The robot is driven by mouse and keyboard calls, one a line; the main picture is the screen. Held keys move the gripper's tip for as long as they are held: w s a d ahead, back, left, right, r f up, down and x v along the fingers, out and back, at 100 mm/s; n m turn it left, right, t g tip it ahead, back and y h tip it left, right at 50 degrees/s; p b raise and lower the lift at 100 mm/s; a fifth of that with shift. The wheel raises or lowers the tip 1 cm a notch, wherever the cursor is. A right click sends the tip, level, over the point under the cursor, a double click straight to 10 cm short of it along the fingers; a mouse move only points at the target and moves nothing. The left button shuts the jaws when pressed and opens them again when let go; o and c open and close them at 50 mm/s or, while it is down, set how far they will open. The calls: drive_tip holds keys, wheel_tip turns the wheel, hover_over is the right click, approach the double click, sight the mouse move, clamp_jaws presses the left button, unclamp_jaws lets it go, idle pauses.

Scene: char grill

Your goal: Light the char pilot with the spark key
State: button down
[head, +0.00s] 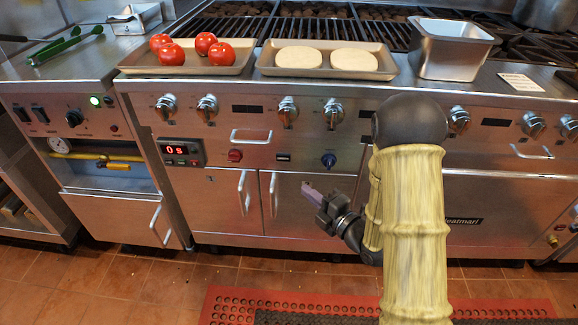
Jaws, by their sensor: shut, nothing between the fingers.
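My gripper (312,193) is low in front of the cabinet doors below the range's control panel, pointing left, its fingers together with nothing between them. It is apart from the knobs. On the panel a red knob (235,155) sits left of a small dark label or slot (283,157) and a blue knob (329,160). A row of silver burner knobs (288,111) runs above them. I cannot tell which control is the spark key. The pilot and any flame are not visible. The char grate (300,27) lies along the back.
A tray of several tomatoes (203,70), a tray with two pale patties (325,75) and a steel pan (450,50) stand on the front ledge. A display (180,152) reads "0 s". Door handles (273,195) stick out near my gripper. A red mat (255,305) covers the floor.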

sight(279, 158)
drive_tip(key=x, duration=0.3)
drive_tip(key=w+d+b+x, duration=0.1)
drive_tip(key=x, duration=0.3)
drive_tip(key=b+x, duration=0.1)
drive_tip(key=x, duration=0.3)
drive_tip(key=shift+w+d+f, duration=0.1)
drive_tip(key=shift+w+d, duration=0.15)
drive_tip(key=shift+w, duration=0.5)
